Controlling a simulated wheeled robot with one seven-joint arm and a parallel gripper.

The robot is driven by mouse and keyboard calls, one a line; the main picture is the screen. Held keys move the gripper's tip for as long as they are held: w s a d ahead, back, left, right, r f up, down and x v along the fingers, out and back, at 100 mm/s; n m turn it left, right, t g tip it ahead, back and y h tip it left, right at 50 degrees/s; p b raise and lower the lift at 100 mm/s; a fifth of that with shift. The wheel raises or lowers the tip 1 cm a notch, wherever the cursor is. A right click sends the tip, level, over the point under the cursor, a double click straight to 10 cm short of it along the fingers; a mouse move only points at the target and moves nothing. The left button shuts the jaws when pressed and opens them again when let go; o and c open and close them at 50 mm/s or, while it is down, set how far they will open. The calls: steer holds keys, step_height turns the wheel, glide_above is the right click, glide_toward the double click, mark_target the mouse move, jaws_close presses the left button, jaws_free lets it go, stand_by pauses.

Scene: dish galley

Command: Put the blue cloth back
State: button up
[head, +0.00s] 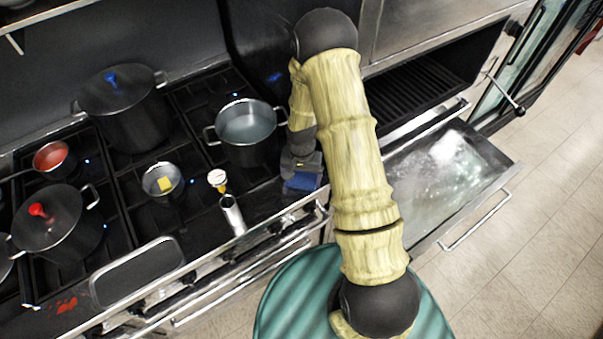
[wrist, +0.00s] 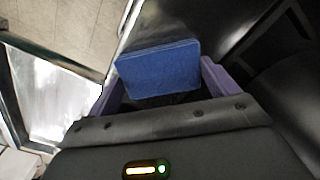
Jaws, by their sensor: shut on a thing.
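The blue cloth (wrist: 158,68) shows in the wrist view as a flat folded piece between the two purple fingers of my gripper (wrist: 160,88). In the head view, the blue cloth (head: 301,182) is at the front right of the stove, below my gripper (head: 302,172). My gripper is shut on it. My arm hides part of the area to the right of it. I cannot tell whether the cloth touches the surface beneath.
A pot of liquid (head: 247,130) stands just left of my gripper. An open drawer (head: 440,180) is on the right. Several more pots stand at the left.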

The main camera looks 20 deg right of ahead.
mark_target(302, 178)
steer(key=o, duration=0.8)
steer(key=shift+o, duration=0.2)
steer(key=shift+r, duration=0.1)
step_height(302, 178, up, 12)
steer(key=b, duration=0.3)
steer(key=shift+b, duration=0.3)
steer(key=s+r+n+t, duration=0.1)
steer(key=s+r+n, duration=0.1)
steer(key=s+r, duration=0.2)
steer(key=s+r+n+t, duration=0.1)
steer(key=s+r+n, duration=0.2)
steer(key=s, duration=0.7)
steer(key=shift+r+t, duration=0.3)
steer(key=shift+r, duration=0.6)
